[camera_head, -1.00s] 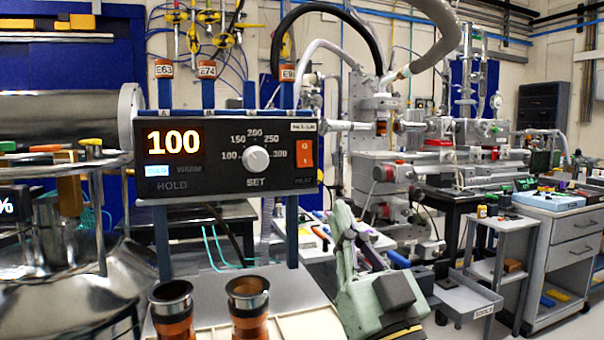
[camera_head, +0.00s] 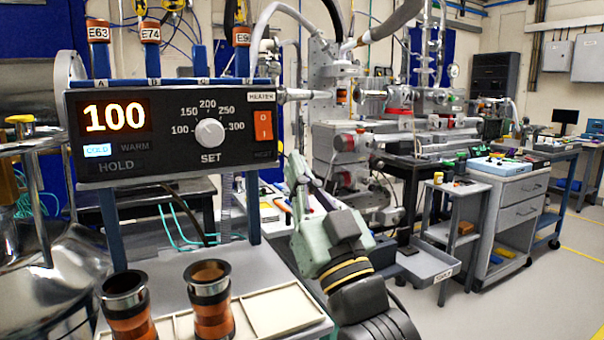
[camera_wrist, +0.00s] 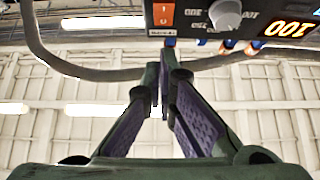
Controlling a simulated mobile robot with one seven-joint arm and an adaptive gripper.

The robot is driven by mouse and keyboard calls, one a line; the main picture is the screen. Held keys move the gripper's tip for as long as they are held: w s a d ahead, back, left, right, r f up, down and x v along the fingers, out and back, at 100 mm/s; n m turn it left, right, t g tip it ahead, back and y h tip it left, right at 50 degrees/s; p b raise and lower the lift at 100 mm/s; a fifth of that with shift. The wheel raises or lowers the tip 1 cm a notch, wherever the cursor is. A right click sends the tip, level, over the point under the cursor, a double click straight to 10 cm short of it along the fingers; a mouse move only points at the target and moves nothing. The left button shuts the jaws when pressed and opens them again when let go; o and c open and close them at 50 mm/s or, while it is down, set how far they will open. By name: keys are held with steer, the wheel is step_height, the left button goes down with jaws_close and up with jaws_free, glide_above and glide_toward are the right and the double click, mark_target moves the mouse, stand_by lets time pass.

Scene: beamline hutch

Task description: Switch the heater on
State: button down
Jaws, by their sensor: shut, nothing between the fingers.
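The heater box (camera_head: 170,128) is a black panel in the left of the head view. Its display (camera_head: 114,116) reads 100 and its COLD lamp is lit. A white SET knob (camera_head: 209,132) sits mid-panel, and a red rocker switch (camera_head: 264,127) marked 0 above 1 is at the right end. I cannot tell which side of it is pressed. My green gripper (camera_head: 296,163) is shut and empty, fingers pointing up, to the right of and lower than the switch. In the wrist view the panel appears inverted, with the switch (camera_wrist: 164,14) just beyond my fingertips (camera_wrist: 165,58), apparently apart.
Two dark-rimmed orange cylinders (camera_head: 208,300) stand on a light tray (camera_head: 275,309) below the box. Tagged blue clips (camera_head: 150,60) stand along the box top. A shiny metal vessel (camera_head: 50,270) is at left. A grey cart (camera_head: 455,195) and open floor lie to the right.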

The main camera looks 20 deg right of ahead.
mark_target(267, 126)
steer(key=w+r, duration=0.1)
steer(key=w, duration=0.2)
steer(key=w+r+p, duration=0.1)
steer(key=w, duration=0.2)
steer(key=w+r+p, duration=0.1)
steer(key=w, duration=0.2)
steer(key=shift+a+r, duration=0.1)
steer(key=shift+a, duration=0.05)
steer(key=shift+w+f+b, duration=0.35)
steer(key=shift+w+b, duration=0.05)
steer(key=shift+b, duration=0.2)
steer(key=shift+r, duration=0.1)
steer(key=shift+s, duration=0.1)
